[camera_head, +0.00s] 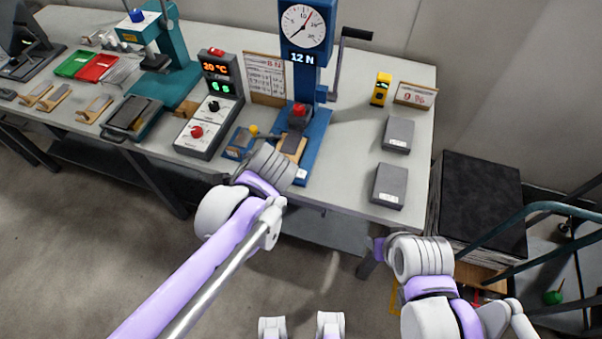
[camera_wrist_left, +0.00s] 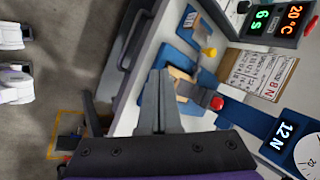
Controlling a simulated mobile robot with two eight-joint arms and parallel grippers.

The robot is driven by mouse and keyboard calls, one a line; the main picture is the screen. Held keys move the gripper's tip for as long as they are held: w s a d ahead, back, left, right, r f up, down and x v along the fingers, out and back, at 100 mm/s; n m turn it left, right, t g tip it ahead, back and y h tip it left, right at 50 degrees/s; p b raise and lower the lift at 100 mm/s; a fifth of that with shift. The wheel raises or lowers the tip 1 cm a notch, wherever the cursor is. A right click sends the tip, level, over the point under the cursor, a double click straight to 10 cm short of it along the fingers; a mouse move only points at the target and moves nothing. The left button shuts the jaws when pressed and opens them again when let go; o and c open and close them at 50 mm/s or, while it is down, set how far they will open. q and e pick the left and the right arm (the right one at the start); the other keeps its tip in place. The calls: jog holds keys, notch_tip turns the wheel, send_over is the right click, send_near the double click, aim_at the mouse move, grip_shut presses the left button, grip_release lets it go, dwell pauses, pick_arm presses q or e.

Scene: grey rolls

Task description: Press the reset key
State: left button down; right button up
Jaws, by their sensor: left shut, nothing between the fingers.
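No key marked reset can be read. A blue press (camera_head: 318,120) with a dial (camera_head: 303,26) and "12 N" has a red knob (camera_head: 299,109) low down; that knob also shows in the wrist view (camera_wrist_left: 217,102). A small blue fixture left of it carries a yellow knob (camera_head: 253,129), also in the wrist view (camera_wrist_left: 208,51). A grey control box has a red display (camera_head: 216,68), a red knob (camera_head: 197,131) and a black knob (camera_head: 214,105). My left gripper (camera_wrist_left: 160,75) is shut and empty, near the press and fixture. My right gripper's fingers are hidden near the table's front edge.
A yellow meter (camera_head: 380,88) stands at the right near two grey blocks (camera_head: 398,134) (camera_head: 389,186). A teal press (camera_head: 168,75) and green and red trays (camera_head: 75,64) stand left. A dark-topped block (camera_head: 483,205) is beyond the table.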

pick_arm(q)
jog(key=w+d+m+t+y, duration=0.1)
jog(key=w+d+m+t, duration=0.1)
jog(key=w+d+m, duration=0.5)
jog(key=d+m, duration=0.1)
jog(key=d, duration=0.2)
jog(key=shift+d+r, duration=0.25)
jog(key=shift+d, duration=0.1)
jog(key=shift+f+b, duration=0.1)
jog(key=shift+b, duration=0.25)
jog(key=b, duration=0.6)
send_over(304, 176)
notch_tip(304, 176, down, 8)
jog(key=shift+r, duration=0.15)
jog(key=shift+f, duration=0.45)
dwell(0.3)
jog(key=shift+f+b, duration=0.3)
jog(key=shift+f, duration=0.1)
